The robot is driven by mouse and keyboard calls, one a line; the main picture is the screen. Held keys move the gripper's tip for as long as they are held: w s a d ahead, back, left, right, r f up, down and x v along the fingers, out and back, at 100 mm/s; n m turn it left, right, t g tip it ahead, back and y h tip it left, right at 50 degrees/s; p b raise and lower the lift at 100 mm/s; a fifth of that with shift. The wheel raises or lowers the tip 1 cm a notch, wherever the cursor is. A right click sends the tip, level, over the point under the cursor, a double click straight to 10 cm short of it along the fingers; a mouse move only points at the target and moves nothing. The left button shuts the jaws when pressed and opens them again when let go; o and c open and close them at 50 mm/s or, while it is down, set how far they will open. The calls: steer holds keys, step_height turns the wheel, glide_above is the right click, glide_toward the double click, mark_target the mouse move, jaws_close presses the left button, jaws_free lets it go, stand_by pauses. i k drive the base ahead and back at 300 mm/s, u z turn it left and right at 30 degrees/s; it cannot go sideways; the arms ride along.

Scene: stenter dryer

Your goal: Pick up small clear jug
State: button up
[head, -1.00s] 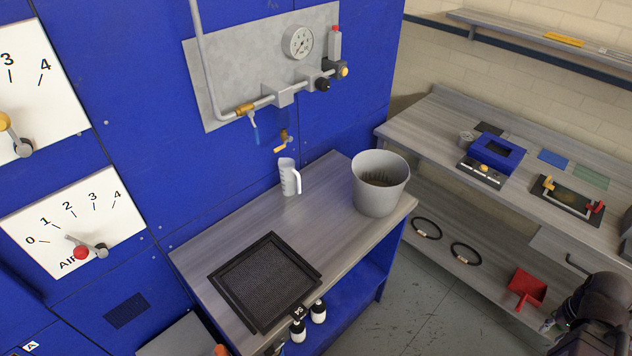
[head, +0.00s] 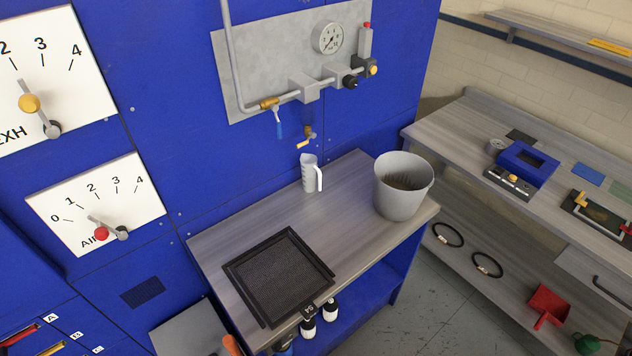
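The small clear jug (head: 310,174) stands upright on the grey bench top (head: 222,241) at the back, near the blue machine wall. It looks pale and translucent, with marks on its side and a white handle on its right. A small brass tap (head: 307,138) is on the wall just above it. My gripper does not show in this view.
A grey bucket (head: 402,190) stands right of the jug on the same bench. A black framed mesh tray (head: 278,277) lies at the front left. Bare bench top lies between them. Pipework with a gauge (head: 328,39) is on the wall above.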

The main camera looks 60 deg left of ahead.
mark_target(309, 169)
steer(key=z, duration=0.1)
steer(key=k, duration=1.75)
steer(key=u, duration=1.5)
steer(key=i, duration=0.9)
steer(key=z, duration=0.1)
